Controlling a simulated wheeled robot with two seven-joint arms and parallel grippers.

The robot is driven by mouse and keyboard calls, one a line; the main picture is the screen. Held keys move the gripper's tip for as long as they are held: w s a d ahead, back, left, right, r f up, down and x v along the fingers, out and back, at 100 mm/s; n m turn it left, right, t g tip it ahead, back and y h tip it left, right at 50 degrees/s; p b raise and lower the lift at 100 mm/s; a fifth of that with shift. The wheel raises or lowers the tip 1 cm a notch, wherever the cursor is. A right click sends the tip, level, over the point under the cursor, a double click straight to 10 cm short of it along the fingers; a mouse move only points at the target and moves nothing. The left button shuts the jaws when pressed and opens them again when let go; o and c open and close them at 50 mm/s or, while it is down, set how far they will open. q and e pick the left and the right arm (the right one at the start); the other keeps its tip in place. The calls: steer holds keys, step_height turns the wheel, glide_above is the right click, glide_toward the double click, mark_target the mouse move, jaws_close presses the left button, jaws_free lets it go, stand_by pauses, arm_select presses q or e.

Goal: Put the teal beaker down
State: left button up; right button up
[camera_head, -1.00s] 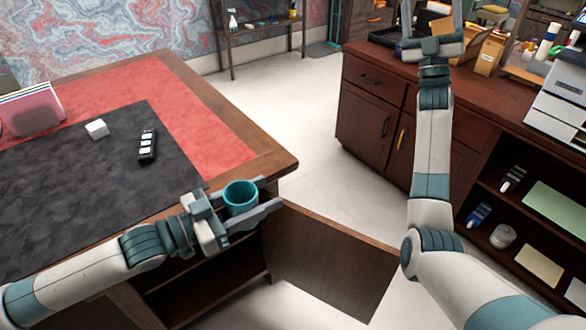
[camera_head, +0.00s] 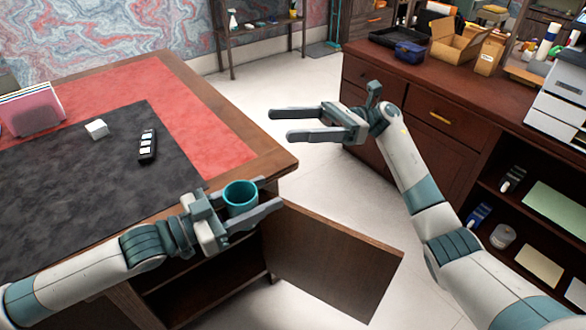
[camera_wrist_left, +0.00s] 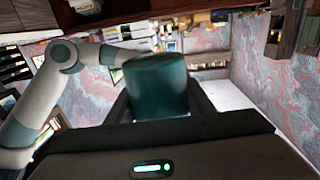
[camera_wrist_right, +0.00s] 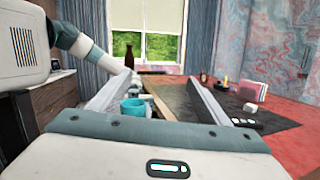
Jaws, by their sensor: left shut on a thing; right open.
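The teal beaker (camera_head: 241,196) is held upright between the fingers of my left gripper (camera_head: 250,212), beside the near right edge of the desk. It fills the middle of the left wrist view (camera_wrist_left: 158,88), and it also shows in the right wrist view (camera_wrist_right: 134,107). My left gripper is shut on it. My right gripper (camera_head: 298,124) is open and empty over the floor gap right of the desk, its fingers pointing left toward the desk.
The desk (camera_head: 262,166) has a dark mat (camera_head: 90,200), a white cube (camera_head: 97,129), a black remote (camera_head: 148,146) and a pink file holder (camera_head: 32,113). An open cabinet door (camera_head: 325,265) juts out below my left gripper. A side cabinet (camera_head: 470,125) stands at right.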

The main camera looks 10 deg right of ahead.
mark_target(253, 187)
steer(key=s+f+n+g+h, duration=0.2)
steer(key=s+f+n+h, duration=0.1)
steer(key=f, duration=0.5)
steer(key=shift+s+a+g, duration=0.15)
steer(key=shift+s+g, duration=0.15)
steer(key=shift+s, duration=0.6)
steer(key=shift+f, duration=0.1)
steer(key=shift+x, duration=6)
steer(key=shift+f, duration=0.15)
steer(key=shift+c, duration=0.4)
steer(key=c, duration=1)
arm_select(q)
steer(key=o, duration=1.3)
steer(key=shift+c, duration=0.2)
arm_select(e)
steer(key=shift+c, duration=0.9)
arm_select(q)
steer(key=shift+a, duration=0.15)
